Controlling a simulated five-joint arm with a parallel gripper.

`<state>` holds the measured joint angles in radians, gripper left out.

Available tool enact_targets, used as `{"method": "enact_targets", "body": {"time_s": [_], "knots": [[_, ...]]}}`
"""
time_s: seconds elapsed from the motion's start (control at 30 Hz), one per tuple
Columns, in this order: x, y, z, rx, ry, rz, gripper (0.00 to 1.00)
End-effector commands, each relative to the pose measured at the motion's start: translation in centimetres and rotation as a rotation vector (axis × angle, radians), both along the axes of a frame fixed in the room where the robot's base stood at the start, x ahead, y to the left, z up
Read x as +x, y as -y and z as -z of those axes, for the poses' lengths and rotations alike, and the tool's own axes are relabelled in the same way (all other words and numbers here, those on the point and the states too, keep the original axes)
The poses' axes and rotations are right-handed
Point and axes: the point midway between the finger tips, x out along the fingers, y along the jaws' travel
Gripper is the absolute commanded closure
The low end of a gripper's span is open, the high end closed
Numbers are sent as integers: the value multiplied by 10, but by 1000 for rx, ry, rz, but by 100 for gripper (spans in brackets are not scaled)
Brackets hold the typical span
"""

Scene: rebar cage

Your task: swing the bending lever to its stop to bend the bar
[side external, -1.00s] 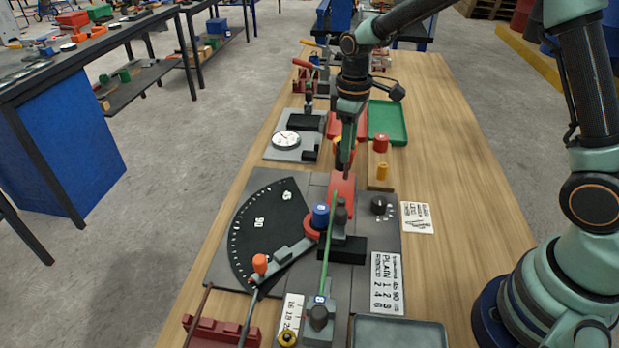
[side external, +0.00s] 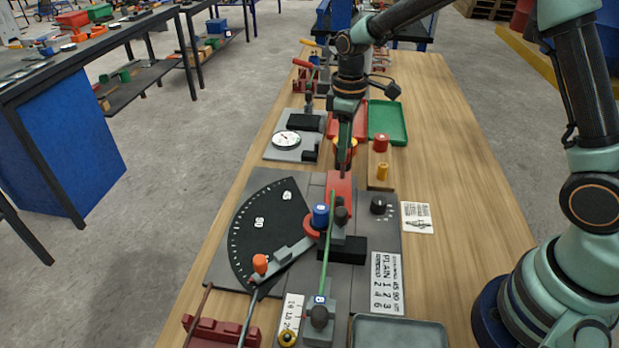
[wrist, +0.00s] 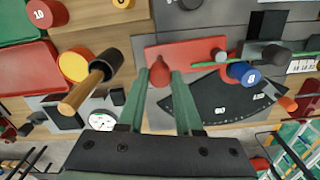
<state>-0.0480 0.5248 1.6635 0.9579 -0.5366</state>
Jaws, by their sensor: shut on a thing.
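The bending lever (side external: 288,256) lies over the dark angle plate (side external: 262,222), its orange knob (side external: 260,264) near the lower edge of the scale. The knob also shows at the right of the wrist view (wrist: 285,103). A blue roller (side external: 320,214) with a red collar sits at the lever's pivot. The straight green bar (side external: 326,262) runs beside the roller through the dark clamps. My gripper (side external: 344,172) is at the red block (side external: 340,188) beyond the bar's far end. In the wrist view its fingers (wrist: 161,76) stand around a small red knob (wrist: 160,72), away from the lever.
A dial gauge (side external: 286,140) and green tray (side external: 388,122) stand behind the bender. Red (side external: 381,142) and yellow (side external: 383,171) cylinders are to the right. A wooden-handled tool (wrist: 90,83) lies near my fingers. A grey tray (side external: 398,334) is in front. The table's right side is clear.

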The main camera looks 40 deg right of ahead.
Motion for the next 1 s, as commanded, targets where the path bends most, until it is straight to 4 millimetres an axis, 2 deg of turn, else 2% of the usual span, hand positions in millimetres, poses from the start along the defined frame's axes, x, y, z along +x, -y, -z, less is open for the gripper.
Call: {"method": "enact_targets", "body": {"time_s": [0.27, 0.53, 1.0], "knots": [[26, -21, -1, 1, 11, -205, 100], [49, -51, -1, 1, 12, -463, 100], [69, -112, -2, 1, 12, -910, 100]]}}
